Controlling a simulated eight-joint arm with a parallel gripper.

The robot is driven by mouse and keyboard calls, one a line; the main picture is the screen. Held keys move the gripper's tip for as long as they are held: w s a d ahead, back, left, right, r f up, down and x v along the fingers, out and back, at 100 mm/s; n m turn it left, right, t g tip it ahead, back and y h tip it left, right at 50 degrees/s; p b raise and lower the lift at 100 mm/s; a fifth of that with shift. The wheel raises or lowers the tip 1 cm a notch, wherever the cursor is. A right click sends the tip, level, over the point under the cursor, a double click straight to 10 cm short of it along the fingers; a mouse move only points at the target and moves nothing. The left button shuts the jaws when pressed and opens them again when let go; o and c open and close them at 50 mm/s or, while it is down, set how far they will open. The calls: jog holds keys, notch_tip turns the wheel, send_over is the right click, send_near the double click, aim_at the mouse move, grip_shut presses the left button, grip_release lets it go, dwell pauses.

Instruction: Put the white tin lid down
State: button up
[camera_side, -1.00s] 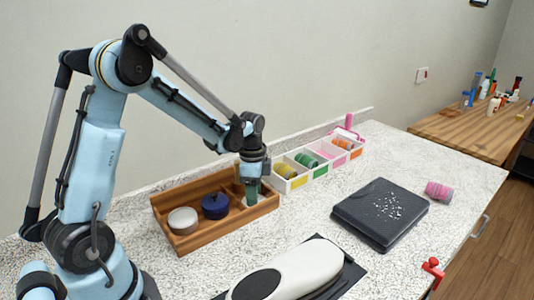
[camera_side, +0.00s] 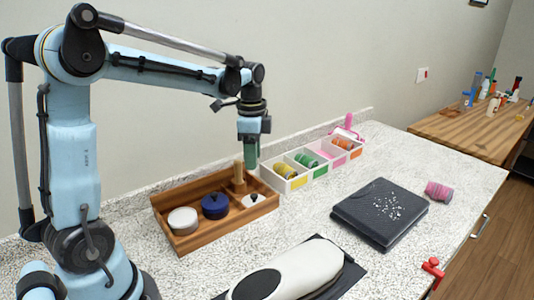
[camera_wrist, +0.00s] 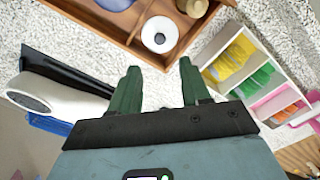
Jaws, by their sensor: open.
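The white tin lid (camera_side: 253,200), a flat white disc with a small dark knob, lies in the right-hand part of the wooden tray (camera_side: 222,231). It also shows in the wrist view (camera_wrist: 149,39), near the tray's corner. My gripper (camera_side: 251,168) is open and empty, raised above the lid and apart from it. In the wrist view its two green fingers (camera_wrist: 160,66) are spread with nothing between them.
The tray also holds a pale round tin (camera_side: 183,219), a dark blue lidded tin (camera_side: 215,206) and a wooden peg (camera_side: 239,174). A white divided box (camera_side: 307,181) with coloured rolls stands right of the tray.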

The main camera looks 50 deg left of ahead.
jog(key=s+d+n+t, duration=0.7)
jog(key=s+d+n, duration=0.2)
jog(key=d, duration=0.2)
jog(key=shift+s+d+r, duration=0.25)
jog(key=shift+s, duration=0.1)
jog(key=shift+o, duration=0.4)
